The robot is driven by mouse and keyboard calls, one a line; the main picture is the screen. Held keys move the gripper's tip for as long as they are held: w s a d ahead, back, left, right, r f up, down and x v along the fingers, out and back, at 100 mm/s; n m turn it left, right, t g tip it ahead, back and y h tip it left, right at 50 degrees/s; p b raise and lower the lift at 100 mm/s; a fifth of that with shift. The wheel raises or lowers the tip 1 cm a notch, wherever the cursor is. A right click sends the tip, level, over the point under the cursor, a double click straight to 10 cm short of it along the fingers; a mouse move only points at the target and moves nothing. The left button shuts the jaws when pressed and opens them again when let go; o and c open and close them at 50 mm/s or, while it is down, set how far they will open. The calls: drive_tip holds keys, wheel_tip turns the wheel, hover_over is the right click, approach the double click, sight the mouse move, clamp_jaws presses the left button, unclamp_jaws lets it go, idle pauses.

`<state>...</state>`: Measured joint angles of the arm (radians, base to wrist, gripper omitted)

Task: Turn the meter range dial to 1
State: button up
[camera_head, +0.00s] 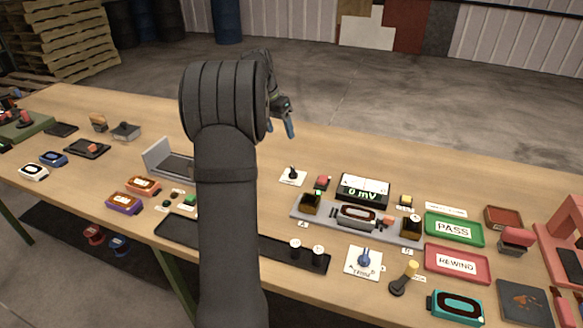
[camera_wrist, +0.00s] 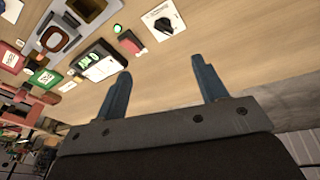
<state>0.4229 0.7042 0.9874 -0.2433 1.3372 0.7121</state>
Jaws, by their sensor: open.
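A small black dial (camera_head: 292,174) sits on a white square plate, left of the meter (camera_head: 376,182), whose display reads 0 mV. In the wrist view the dial (camera_wrist: 165,23) is at the top and the meter (camera_wrist: 104,69) is at left. I cannot read the dial's setting. My gripper (camera_head: 280,128) is above the table behind the dial, apart from it. In the wrist view my gripper (camera_wrist: 162,75) has its two blue-grey fingers spread with nothing between them.
A blue knob on a white plate (camera_head: 350,269) stands nearer the front. A grey rail (camera_head: 333,225) with black blocks lies before the meter. Green PASS (camera_head: 454,229) and red REWIND (camera_head: 457,265) trays are at right. The table behind the dial is clear.

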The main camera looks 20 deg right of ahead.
drive_tip(key=w+m, duration=0.2)
drive_tip(key=m, duration=0.1)
drive_tip(key=m+g+h, duration=0.1)
drive_tip(key=m, duration=0.4)
approach(293, 169)
drive_tip(key=x, duration=0.8)
drive_tip(key=shift+d+f, duration=0.1)
drive_tip(key=shift+f, duration=0.3)
drive_tip(key=c, duration=1)
